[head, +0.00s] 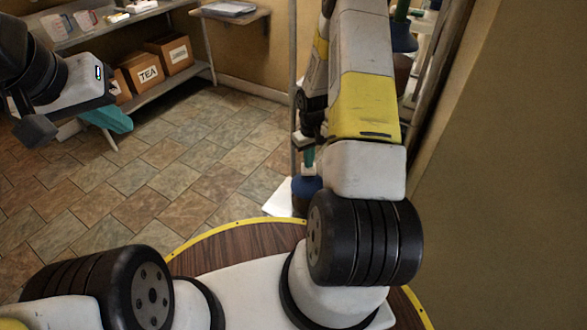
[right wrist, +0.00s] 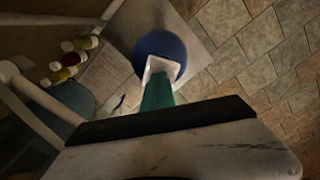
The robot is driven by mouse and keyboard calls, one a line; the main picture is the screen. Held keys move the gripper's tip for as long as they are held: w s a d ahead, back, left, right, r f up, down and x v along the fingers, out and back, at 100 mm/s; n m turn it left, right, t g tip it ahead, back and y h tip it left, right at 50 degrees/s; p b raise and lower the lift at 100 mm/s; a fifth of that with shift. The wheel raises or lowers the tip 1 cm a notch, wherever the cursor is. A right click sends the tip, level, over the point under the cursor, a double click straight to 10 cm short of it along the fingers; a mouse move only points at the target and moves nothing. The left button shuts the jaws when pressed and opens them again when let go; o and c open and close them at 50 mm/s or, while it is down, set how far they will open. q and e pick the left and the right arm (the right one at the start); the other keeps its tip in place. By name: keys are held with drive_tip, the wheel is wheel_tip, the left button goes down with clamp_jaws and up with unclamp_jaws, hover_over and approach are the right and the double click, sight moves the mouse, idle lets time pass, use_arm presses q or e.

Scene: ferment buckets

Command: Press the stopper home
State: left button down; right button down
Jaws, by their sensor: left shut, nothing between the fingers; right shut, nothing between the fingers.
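My right gripper (right wrist: 160,72) is shut and empty in the right wrist view. Its teal fingers end in a pale, square-edged part against a round blue object (right wrist: 165,47). I cannot tell whether they touch. In the head view the blue object (head: 306,189) shows beside my right arm, below a narrow teal piece; the arm hides much of this area. I cannot make out the stopper for certain; the fingers may cover it. My left gripper (head: 110,119), with teal fingers, is shut and empty at the upper left of the head view, over the floor by the shelves.
A white flat surface (head: 282,198) lies by the blue object. Several small bottles (right wrist: 74,58) stand at the left in the right wrist view. Shelves with a TEA box (head: 148,74) stand at the back left. The tiled floor between is clear; a wall (head: 510,170) is at the right.

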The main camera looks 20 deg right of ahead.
wheel_tip(320, 180, up, 9)
drive_tip(key=shift+r, duration=0.2)
idle(1.1)
idle(0.4)
drive_tip(key=s+a+r+m+t, duration=0.1)
drive_tip(key=s+a+r+t, duration=0.15)
drive_tip(key=r, duration=0.85)
drive_tip(key=s+a+r+t, duration=0.1)
drive_tip(key=s+a+r, duration=0.3)
drive_tip(key=r, duration=0.7)
drive_tip(key=s+a+r+t+y, duration=0.1)
drive_tip(key=s+a+r, duration=0.2)
drive_tip(key=s+r, duration=0.2)
drive_tip(key=s+a+r+t+y, duration=0.1)
drive_tip(key=s+a+r, duration=0.2)
drive_tip(key=s, duration=0.8)
wheel_tip(320, 180, up, 2)
drive_tip(key=shift+s+a+r+m+t, duration=0.15)
drive_tip(key=shift+s+m+t, duration=0.15)
drive_tip(key=shift+m+t, duration=0.1)
drive_tip(key=shift+w, duration=0.1)
